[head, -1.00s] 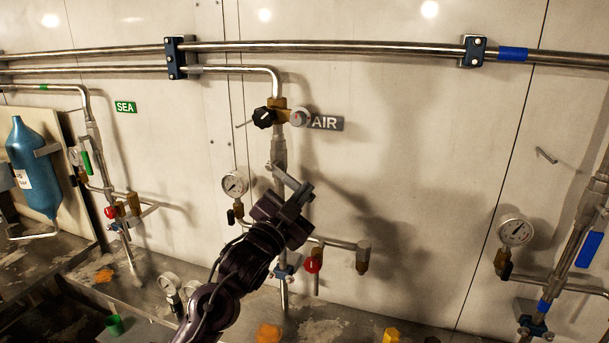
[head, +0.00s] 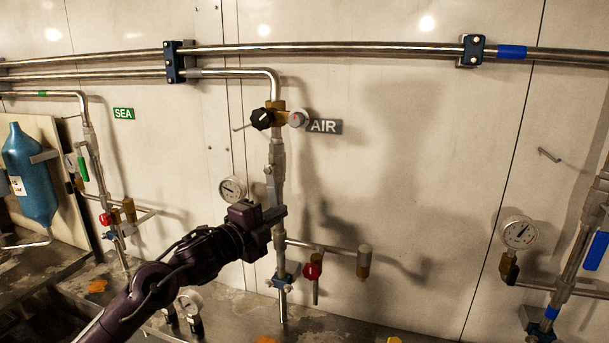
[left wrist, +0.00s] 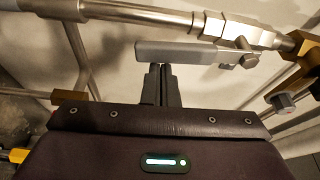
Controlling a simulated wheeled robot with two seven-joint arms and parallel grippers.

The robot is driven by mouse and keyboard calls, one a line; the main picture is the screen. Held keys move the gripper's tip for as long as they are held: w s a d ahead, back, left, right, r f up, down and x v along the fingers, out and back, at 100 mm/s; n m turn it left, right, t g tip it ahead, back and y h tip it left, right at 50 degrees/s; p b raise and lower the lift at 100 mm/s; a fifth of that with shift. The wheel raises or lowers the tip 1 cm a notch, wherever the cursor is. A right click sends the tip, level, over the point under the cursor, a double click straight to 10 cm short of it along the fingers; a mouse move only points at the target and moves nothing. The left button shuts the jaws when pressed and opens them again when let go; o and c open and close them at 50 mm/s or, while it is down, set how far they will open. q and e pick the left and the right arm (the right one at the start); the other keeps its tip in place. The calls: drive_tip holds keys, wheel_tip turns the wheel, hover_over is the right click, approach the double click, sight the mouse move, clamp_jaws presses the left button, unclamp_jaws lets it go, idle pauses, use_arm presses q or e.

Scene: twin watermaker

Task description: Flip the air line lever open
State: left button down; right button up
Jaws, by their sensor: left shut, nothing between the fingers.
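The air line (head: 277,150) is a vertical metal pipe below the brass valve block, beside the AIR label (head: 323,126). In the left wrist view its lever (left wrist: 185,51) has a flat grey handle lying roughly along the pipe, joined to the fitting on the right. My left gripper (head: 279,212) is in front of the line's lower part and hides some of it. In the left wrist view its fingertips (left wrist: 162,69) are together and empty, right at the handle's edge; I cannot tell if they touch it. My right gripper is not in view.
A gauge (head: 233,189) sits left of the line, close to my left wrist. A red-knobbed valve (head: 313,271) and a side branch are at lower right. A black knob (head: 262,119) is above.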

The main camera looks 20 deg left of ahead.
use_arm(q)
drive_tip(key=shift+a+m, duration=0.6)
drive_tip(key=shift+m, duration=0.1)
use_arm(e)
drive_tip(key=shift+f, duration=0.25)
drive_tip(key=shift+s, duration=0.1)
use_arm(q)
drive_tip(key=shift+f, duration=0.1)
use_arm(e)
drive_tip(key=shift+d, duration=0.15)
